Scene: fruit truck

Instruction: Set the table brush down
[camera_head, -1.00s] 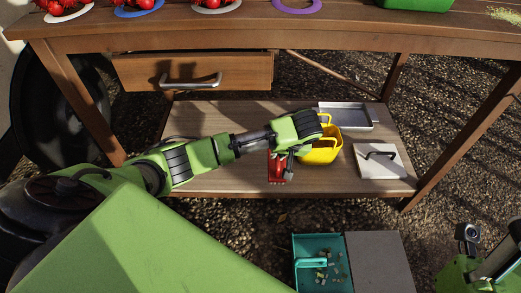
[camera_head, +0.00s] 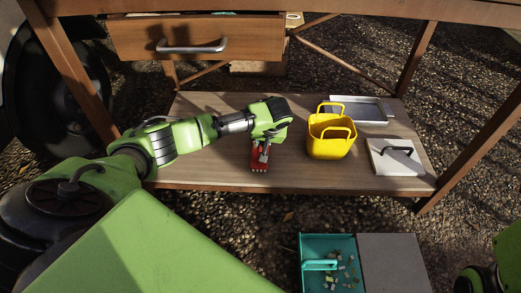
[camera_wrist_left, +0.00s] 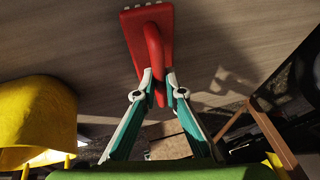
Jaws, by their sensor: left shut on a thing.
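The red table brush (camera_head: 259,165) is in my left gripper (camera_head: 263,152), at the lower shelf (camera_head: 215,175) of the wooden table. In the left wrist view, the fingers (camera_wrist_left: 160,82) are shut on the brush's red handle (camera_wrist_left: 154,48). The brush's broad, pale-edged base (camera_wrist_left: 134,32) is close to the wood surface; I cannot tell whether it touches. Part of my right arm (camera_head: 478,278) shows at the bottom right of the head view, but its finger state is unclear.
A yellow basket (camera_head: 330,146) stands right of the brush. Behind it is a metal tray (camera_head: 362,112), and a white lidded item (camera_head: 384,165) lies at the shelf's right. A wooden drawer (camera_head: 205,37) is above. The shelf's left part is bare.

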